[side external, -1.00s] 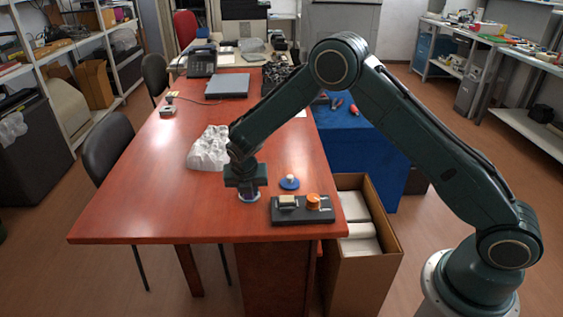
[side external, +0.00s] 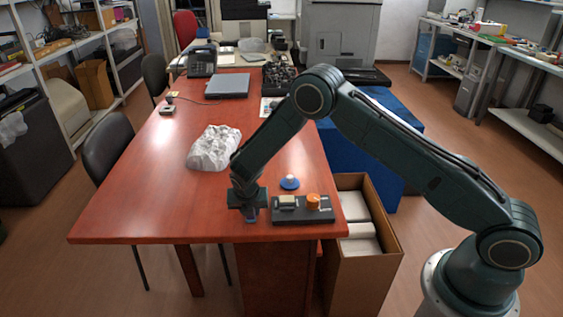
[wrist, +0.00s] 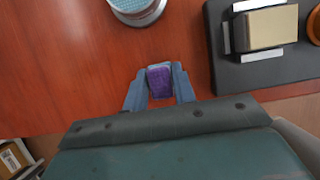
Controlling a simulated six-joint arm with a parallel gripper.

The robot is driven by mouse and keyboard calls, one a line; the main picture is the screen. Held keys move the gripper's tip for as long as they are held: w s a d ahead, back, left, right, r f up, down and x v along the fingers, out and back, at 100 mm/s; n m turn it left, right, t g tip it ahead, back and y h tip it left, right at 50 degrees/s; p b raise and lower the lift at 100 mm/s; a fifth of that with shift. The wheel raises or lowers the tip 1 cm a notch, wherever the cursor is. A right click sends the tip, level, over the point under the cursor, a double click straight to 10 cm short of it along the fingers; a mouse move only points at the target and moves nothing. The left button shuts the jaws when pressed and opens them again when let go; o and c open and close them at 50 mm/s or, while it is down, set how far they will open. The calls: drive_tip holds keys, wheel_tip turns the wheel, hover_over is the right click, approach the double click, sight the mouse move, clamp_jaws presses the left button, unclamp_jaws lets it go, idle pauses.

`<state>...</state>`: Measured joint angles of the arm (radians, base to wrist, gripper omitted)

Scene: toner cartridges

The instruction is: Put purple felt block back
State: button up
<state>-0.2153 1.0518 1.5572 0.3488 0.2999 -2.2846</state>
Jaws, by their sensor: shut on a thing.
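My gripper (wrist: 159,84) is shut on the purple felt block (wrist: 160,82), which shows between the two fingertips in the wrist view. In the side view my gripper (side external: 249,219) is low over the table's front part, just left of the black base, and the block is hidden there. I cannot tell whether the block touches the table. A round, pale-rimmed dish (wrist: 137,8) with a light blue mesh-like inside lies beyond the fingertips, partly cut off by the frame. It appears hidden behind my gripper in the side view.
The black base (side external: 302,216) holds a tan block (wrist: 269,27) and an orange round piece (side external: 313,201). A blue disc with a white knob (side external: 290,182) stands behind it. A crumpled white object (side external: 213,148) lies farther left. The table's front edge is close; its left front is clear.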

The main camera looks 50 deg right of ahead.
drive_tip(key=shift+f, duration=0.2)
drive_tip(key=o, duration=0.9)
drive_tip(key=shift+o, duration=0.2)
drive_tip(key=v, duration=1.2)
drive_tip(key=shift+r, duration=0.2)
drive_tip(key=shift+w+d, duration=0.1)
